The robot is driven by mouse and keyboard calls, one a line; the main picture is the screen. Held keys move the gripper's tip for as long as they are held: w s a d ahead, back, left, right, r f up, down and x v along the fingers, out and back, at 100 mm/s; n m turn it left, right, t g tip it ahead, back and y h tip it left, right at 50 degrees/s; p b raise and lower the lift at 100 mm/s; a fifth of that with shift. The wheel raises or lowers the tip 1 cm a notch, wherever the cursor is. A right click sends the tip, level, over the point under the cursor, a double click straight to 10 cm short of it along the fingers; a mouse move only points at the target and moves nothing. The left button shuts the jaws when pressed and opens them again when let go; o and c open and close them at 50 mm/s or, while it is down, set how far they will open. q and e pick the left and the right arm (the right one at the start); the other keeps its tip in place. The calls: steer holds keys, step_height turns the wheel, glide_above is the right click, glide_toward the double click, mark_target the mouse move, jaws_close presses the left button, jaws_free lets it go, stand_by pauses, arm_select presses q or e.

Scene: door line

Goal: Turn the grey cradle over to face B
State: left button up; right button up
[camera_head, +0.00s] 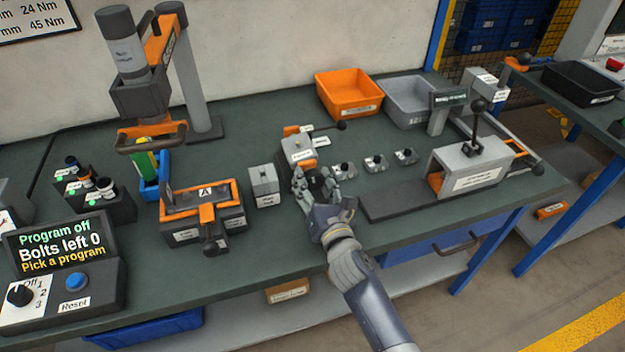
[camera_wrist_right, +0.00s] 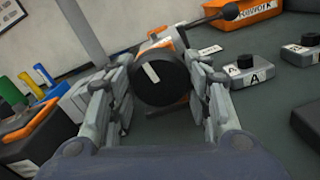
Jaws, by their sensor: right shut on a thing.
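The grey cradle (camera_head: 299,149) stands near the middle of the bench, with orange parts and a black lever toward the right. A label lies on its top; its letter is too small to read. In the right wrist view, a round black knob (camera_wrist_right: 160,82) with a white stripe faces the camera, and an orange part of the cradle (camera_wrist_right: 172,42) shows behind it. My right gripper (camera_head: 318,180) is at the cradle's front side, its fingers (camera_wrist_right: 163,92) on both sides of the knob and shut on it. It partly hides the cradle's front. My left gripper is not in view.
An orange-framed fixture marked A (camera_head: 205,195) and a small grey block (camera_head: 264,183) stand left of the cradle. Several small grey parts (camera_head: 375,162) stand to its right, before a grey press (camera_head: 470,165). An orange bin (camera_head: 348,95) is behind.

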steer(key=n+p, duration=0.1)
steer(key=n, duration=0.2)
steer(key=shift+d+r+n, duration=0.1)
steer(key=shift+n, duration=0.3)
steer(key=n+p, duration=0.1)
steer(key=n, duration=0.2)
steer(key=shift+n+p, duration=0.3)
steer(key=shift+p, duration=0.1)
steer(key=n+p, duration=0.1)
steer(key=n, duration=0.2)
steer(key=shift+w+d+n, duration=0.1)
steer(key=shift+n, duration=0.2)
steer(key=n+p, duration=0.1)
steer(key=n, duration=0.3)
steer(key=n+p, duration=0.1)
steer(key=n, duration=0.3)
steer(key=shift+r, duration=0.1)
steer(key=n+p, duration=0.1)
steer(key=n, duration=0.3)
steer(key=shift+r+n+p, duration=0.1)
steer(key=shift+n+p, duration=0.2)
steer(key=shift+p, duration=0.05)
steer(key=n+p, duration=0.1)
steer(key=n, duration=0.3)
steer(key=shift+n+p, duration=0.5)
steer(key=shift+n, duration=1.2)
